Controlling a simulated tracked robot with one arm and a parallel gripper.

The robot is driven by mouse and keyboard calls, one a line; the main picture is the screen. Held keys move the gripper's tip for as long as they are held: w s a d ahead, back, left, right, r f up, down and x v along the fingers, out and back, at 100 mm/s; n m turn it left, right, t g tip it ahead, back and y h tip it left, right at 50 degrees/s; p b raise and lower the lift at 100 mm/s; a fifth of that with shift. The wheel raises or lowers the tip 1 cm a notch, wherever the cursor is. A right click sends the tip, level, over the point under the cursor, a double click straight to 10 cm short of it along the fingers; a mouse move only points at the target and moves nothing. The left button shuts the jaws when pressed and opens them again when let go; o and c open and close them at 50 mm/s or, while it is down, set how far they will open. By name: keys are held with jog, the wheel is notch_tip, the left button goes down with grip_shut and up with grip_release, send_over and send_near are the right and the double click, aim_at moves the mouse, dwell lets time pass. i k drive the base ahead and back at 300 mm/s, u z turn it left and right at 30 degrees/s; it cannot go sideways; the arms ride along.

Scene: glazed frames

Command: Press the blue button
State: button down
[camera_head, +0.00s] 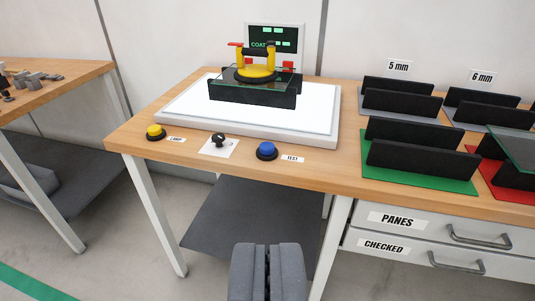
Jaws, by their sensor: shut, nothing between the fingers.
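The blue button (267,148) sits in a dark round base near the front edge of the wooden bench, just left of a label reading TEST (292,159). My gripper (268,250) is at the bottom middle of the view, its two grey fingers shut together and empty. In the picture it is below the blue button, in front of the bench, and apart from it. Nothing hides the button.
A yellow button (156,131) and a black knob (218,140) stand left along the same edge. Behind is a white panel (180,112) bearing a yellow suction lifter (257,66) on glass. Black racks (424,157) stand right, drawers (400,225) below them.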

aim_at(266, 148)
jog(key=z, duration=0.25)
jog(key=i, duration=0.9)
jog(key=u, duration=0.35)
